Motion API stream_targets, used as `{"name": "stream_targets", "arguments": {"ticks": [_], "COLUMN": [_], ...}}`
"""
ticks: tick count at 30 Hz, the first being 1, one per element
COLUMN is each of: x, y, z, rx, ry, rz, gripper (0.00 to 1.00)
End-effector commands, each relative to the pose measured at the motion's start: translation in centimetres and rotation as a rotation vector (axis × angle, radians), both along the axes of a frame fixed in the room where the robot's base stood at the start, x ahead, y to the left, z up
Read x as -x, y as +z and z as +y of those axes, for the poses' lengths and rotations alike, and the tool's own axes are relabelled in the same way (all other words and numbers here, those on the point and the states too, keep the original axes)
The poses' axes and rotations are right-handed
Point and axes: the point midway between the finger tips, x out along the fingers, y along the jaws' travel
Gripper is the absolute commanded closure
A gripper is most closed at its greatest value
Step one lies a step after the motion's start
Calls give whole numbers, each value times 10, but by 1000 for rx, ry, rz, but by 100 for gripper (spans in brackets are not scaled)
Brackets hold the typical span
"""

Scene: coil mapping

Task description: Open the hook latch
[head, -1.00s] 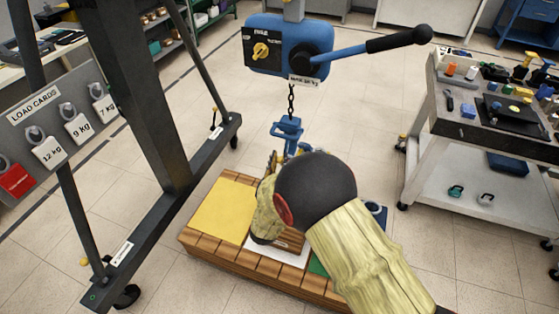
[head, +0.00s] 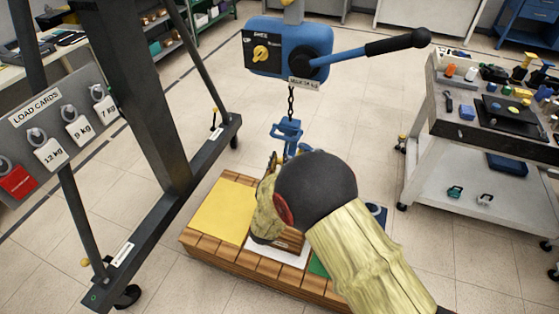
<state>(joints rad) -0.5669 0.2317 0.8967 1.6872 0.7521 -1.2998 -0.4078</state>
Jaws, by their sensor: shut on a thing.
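The blue hook (head: 287,130) hangs on a short dark chain (head: 291,101) below the blue hoist (head: 291,45). Its lower part and the latch are mostly hidden behind my arm. My gripper (head: 275,162) is at the lower end of the hook; only a small part of it shows past my arm's round dark joint. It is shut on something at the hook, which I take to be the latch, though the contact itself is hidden. I cannot tell from this view how far the latch stands open.
A wooden platform with a yellow panel (head: 222,210), a white panel and a green panel lies below. A dark frame with load cards (head: 50,153) stands at left. A grey tool cart (head: 480,135) stands at right. The hoist's lever (head: 375,48) reaches right. Open floor surrounds the platform.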

Motion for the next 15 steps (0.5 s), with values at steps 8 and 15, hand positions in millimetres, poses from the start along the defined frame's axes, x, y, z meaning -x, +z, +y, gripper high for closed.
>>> {"name": "stream_targets", "arguments": {"ticks": [8,15], "x": [4,7], "y": [20,37], "z": [2,2], "rx": [-43,-97], "ry": [2,0], "rz": [121,271], "gripper": [100,100]}}
